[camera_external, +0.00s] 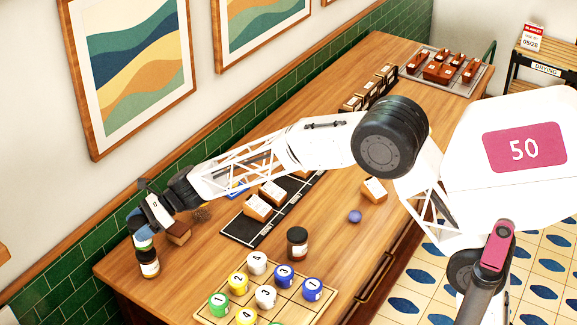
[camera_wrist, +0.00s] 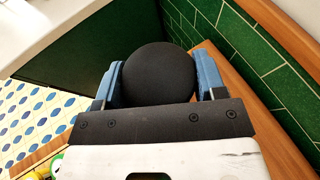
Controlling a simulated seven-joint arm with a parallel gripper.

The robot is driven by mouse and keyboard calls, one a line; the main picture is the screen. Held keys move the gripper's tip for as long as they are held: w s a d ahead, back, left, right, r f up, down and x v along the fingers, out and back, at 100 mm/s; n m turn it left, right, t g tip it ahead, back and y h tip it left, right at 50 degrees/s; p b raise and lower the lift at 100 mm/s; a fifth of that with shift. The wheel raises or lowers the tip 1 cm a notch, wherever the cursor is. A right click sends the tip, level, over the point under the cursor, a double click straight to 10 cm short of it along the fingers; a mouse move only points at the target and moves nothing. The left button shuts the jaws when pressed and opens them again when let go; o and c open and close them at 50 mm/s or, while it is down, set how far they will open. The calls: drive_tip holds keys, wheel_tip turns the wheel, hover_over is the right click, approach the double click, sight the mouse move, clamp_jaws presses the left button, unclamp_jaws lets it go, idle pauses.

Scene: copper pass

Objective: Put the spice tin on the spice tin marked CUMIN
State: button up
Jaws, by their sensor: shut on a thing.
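My gripper (camera_external: 146,222) is at the far left end of the wooden counter, pointing down, its blue fingers shut on a spice tin. The held tin's round black lid (camera_wrist: 160,73) fills the space between the two fingers in the wrist view. In the external view the fingers mostly hide the held tin. A dark jar-like tin with a pale label (camera_external: 149,264) shows directly below the fingers; I cannot tell whether the held tin touches it. Another dark tin with a pale label (camera_external: 297,243) stands upright at mid counter. No CUMIN lettering is readable.
A brown block (camera_external: 179,233) is close beside my gripper. A black tray (camera_external: 240,229) with wooden blocks and a wooden board (camera_external: 205,311) with several numbered pieces lie to the right. A purple ball (camera_external: 355,216) is further right. A green tiled wall (camera_wrist: 240,55) runs behind.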

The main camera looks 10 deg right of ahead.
drive_tip(key=shift+f, duration=1.15)
drive_tip(key=shift+f, duration=0.1)
drive_tip(key=o, duration=1)
drive_tip(key=shift+w+d+r, duration=0.15)
drive_tip(key=shift+d+r, duration=0.1)
drive_tip(key=shift+d, duration=0.15)
drive_tip(key=v, duration=1.1)
drive_tip(key=shift+d+r, duration=0.15)
